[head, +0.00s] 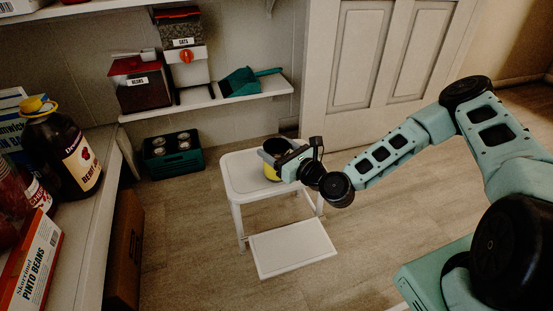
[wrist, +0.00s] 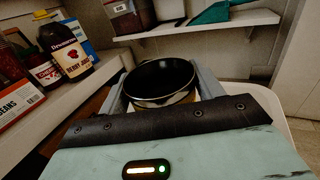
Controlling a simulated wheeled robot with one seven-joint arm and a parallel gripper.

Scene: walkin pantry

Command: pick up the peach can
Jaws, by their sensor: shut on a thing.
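The can (head: 271,173), with a yellow lower side and a dark top, is at the white step stool's top. In the wrist view the can (wrist: 160,82) shows a black, dish-like top with a pale metal rim, and a little of its yellowish side below. My gripper (head: 274,156) is shut on the can, with one grey finger on each side of it. The can looks upright. Its label is mostly hidden by my gripper, and I cannot tell whether its base touches the stool.
The white step stool (head: 237,184) has a lower step (head: 292,249). A shelf (head: 215,101) behind holds bins and a teal scoop (head: 243,83). A green crate (head: 174,157) sits on the floor. Left, a counter holds a berry juice bottle (head: 69,153) and a pinto beans box (head: 34,262). Floor is open at right.

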